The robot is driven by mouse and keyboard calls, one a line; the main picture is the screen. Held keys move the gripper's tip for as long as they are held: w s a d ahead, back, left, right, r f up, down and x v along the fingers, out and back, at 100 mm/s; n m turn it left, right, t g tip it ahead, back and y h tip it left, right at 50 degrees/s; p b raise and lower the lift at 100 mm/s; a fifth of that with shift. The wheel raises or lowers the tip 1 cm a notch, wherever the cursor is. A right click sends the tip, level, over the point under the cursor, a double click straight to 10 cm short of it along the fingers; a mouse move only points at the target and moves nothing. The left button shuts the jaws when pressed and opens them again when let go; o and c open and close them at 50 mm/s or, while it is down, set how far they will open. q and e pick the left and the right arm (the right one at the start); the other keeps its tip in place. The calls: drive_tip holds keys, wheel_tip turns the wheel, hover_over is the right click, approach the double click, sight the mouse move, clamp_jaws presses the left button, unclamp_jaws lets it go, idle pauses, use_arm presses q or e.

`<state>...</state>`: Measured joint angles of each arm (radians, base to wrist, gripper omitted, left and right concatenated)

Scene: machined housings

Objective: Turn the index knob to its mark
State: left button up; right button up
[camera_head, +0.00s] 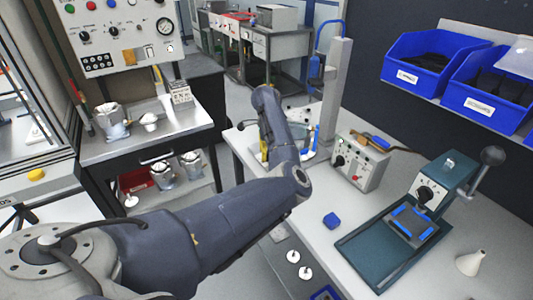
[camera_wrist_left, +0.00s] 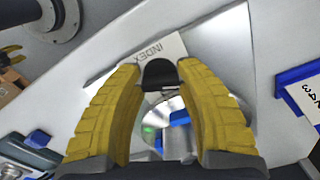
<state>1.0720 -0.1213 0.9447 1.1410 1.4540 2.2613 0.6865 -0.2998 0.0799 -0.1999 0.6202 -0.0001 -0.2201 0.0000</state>
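The index knob (camera_wrist_left: 160,78) is a black, rounded knob in the middle of the left wrist view. A pale plate lettered INDEX (camera_wrist_left: 150,52) lies just beyond it. The yellow fingertips of my left gripper (camera_wrist_left: 159,70) stand one on each side of the knob and appear to touch it. A shiny round disc (camera_wrist_left: 163,118) shows below the knob, between the fingers. I cannot make out the mark. In the head view my left arm hides the knob and most of the gripper. My right gripper is in neither view.
Blue bins (camera_head: 432,63) sit on a shelf behind. A pale cone (camera_head: 471,262) stands front right.

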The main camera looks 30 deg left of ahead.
use_arm(q)
clamp_jaws()
drive_tip(key=shift+a, duration=0.1)
